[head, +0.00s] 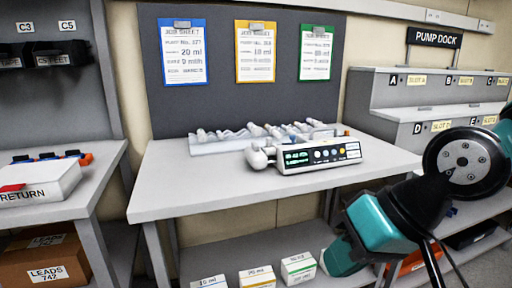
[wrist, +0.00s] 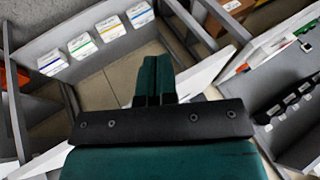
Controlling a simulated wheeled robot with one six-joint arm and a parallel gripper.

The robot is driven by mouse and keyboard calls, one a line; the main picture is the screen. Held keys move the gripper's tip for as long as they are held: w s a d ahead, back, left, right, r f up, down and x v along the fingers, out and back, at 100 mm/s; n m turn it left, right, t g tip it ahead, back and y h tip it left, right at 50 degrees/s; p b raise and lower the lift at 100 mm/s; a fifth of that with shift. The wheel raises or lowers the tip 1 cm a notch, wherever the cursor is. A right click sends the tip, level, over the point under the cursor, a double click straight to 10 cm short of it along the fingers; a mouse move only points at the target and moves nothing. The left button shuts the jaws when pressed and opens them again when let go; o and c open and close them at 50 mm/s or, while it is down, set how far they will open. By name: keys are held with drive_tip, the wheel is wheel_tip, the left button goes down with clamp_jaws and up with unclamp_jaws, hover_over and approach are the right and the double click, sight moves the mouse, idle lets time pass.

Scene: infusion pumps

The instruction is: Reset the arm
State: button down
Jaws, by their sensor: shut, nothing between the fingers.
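In the wrist view my gripper (wrist: 155,64) points away from the camera with its two teal fingers together, shut and empty. My arm shows at the right of the head view, bent in front of the table's right end, its teal lower part hanging beside the table edge. Nothing appears to touch the gripper. An infusion pump (head: 322,156) with a lit display lies on the grey table (head: 180,190), apart from my arm. Behind it a pale tray (head: 215,147) holds several syringes.
Three job sheets hang on the dark board: blue (head: 182,52), yellow (head: 255,52), green (head: 315,52). The pump dock (head: 420,88) stands at the right behind my arm. A return tray (head: 40,184) sits on the left bench. Small boxes (head: 255,277) stand on the lower shelf.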

drive_tip(key=s+d+n+g+h, duration=0.2)
drive_tip(key=s+d+n, duration=0.15)
drive_tip(key=s, duration=0.25)
wheel_tip(320, 180, up, 15)
drive_tip(key=p, duration=1.6)
drive_tip(key=shift+s+d+r, duration=0.15)
drive_tip(key=shift+s+d, duration=0.05)
drive_tip(key=shift+s, duration=0.1)
